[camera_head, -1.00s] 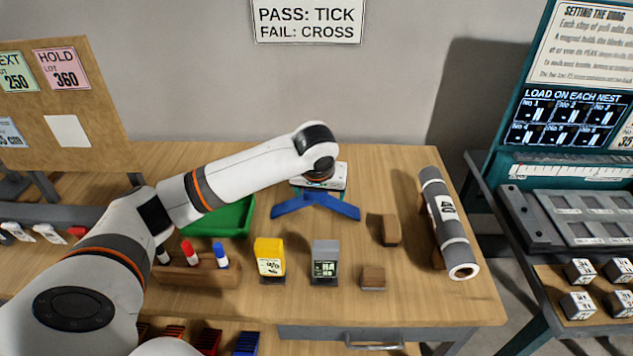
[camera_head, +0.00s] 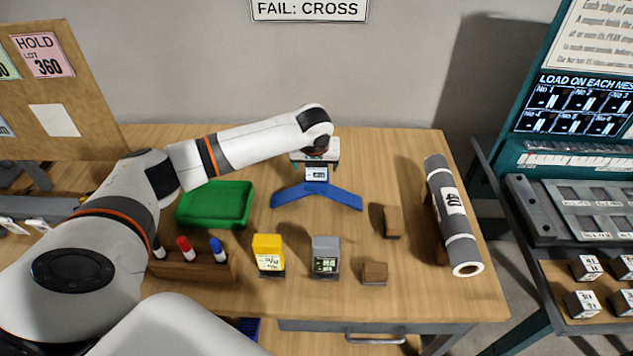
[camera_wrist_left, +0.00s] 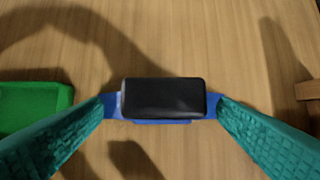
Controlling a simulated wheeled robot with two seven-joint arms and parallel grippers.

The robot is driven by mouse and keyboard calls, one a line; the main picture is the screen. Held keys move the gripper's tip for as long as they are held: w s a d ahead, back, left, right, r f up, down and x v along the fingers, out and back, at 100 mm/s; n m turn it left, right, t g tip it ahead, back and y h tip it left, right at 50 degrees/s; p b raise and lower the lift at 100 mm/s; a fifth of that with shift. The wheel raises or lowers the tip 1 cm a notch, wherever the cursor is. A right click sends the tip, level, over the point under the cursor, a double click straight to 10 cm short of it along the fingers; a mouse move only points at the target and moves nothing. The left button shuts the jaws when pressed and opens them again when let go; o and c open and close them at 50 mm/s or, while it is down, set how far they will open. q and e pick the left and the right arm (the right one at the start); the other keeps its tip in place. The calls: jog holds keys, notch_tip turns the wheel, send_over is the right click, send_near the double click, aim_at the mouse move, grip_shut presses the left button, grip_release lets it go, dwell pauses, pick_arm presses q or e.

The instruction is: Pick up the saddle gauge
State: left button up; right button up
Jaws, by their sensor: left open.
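The saddle gauge (camera_head: 337,197) is a blue, wide V-shaped body with a small grey display block in the middle. It stands on the wooden table near the back centre. My left gripper (camera_head: 316,167) points down at it from above, with open teal fingers. In the left wrist view, the gauge's dark block top (camera_wrist_left: 163,98) lies between the two fingers of my left gripper (camera_wrist_left: 162,110), with blue arms showing at both sides. I cannot tell whether the fingers touch it. My right gripper is out of view.
A green tray (camera_head: 215,224) lies left of the gauge. In front are a pen holder (camera_head: 205,270), a yellow block (camera_head: 268,252) and a grey block (camera_head: 326,255). Wooden blocks (camera_head: 391,221) and a grey roll (camera_head: 450,215) are to the right.

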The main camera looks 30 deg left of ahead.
aim_at(317, 168)
pick_arm(q)
jog(key=shift+w+p+x, duration=0.25)
jog(key=shift+p+x, duration=0.05)
jog(key=shift+x, duration=1.6)
jog(key=shift+r, duration=0.2)
jog(key=c, duration=1.8)
